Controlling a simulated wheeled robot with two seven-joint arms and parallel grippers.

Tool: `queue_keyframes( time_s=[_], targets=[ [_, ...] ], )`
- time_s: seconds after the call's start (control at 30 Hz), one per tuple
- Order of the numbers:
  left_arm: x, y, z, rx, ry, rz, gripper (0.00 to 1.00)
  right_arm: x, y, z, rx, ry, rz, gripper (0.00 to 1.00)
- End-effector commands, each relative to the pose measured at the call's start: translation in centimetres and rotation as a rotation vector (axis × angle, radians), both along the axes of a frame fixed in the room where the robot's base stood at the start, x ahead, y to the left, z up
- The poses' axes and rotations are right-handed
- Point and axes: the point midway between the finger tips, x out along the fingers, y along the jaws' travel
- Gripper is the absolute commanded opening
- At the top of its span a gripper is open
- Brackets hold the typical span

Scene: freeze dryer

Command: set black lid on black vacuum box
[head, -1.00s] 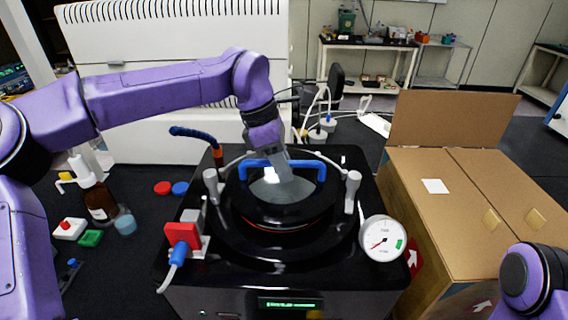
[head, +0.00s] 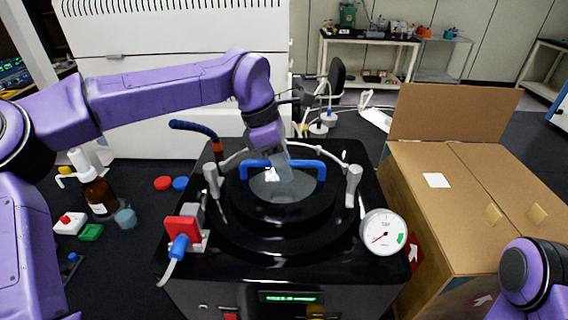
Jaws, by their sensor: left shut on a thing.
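The black lid (head: 262,212) with a blue arched handle (head: 305,168) and a clear centre is over the round opening of the black vacuum box (head: 235,272). It looks level and centred, resting on or very close to the black ring; I cannot tell whether it is fully seated. My left gripper (head: 277,172) reaches down from above and is shut on the blue handle; the fingertips are partly hidden. Of my right arm only a purple link shows at the lower right; its gripper is out of frame.
Grey clamp posts (head: 353,186) stand at both sides of the lid. A pressure gauge (head: 383,232) is at the box's right front and a red valve (head: 182,229) at its left.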

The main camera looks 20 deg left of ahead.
Motion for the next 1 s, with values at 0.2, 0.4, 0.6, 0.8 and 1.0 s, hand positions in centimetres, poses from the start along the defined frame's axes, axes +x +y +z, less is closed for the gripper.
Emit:
queue_keyframes(
  time_s=[0.2,0.4,0.6,0.8,1.0],
  targets=[
    [0.0,0.0,0.0,-0.001,-0.003,0.000,0.00,0.0,0.0,0.0,0.000,0.000,0.000,1.00],
    [0.0,0.0,-0.3,-0.001,-0.003,0.000,0.00,0.0,0.0,-0.2,0.000,0.000,0.000,1.00],
    [0.0,0.0,-0.5,0.000,-0.002,0.000,0.00,0.0,0.0,-0.3,0.000,0.000,0.000,1.00],
    [0.0,0.0,-0.8,0.000,-0.002,0.000,0.00,0.0,0.0,-0.4,0.000,0.000,0.000,1.00],
    [0.0,0.0,-1.1,0.000,-0.002,0.000,0.00,0.0,0.0,-0.5,0.000,0.000,0.000,1.00]
  ],
)
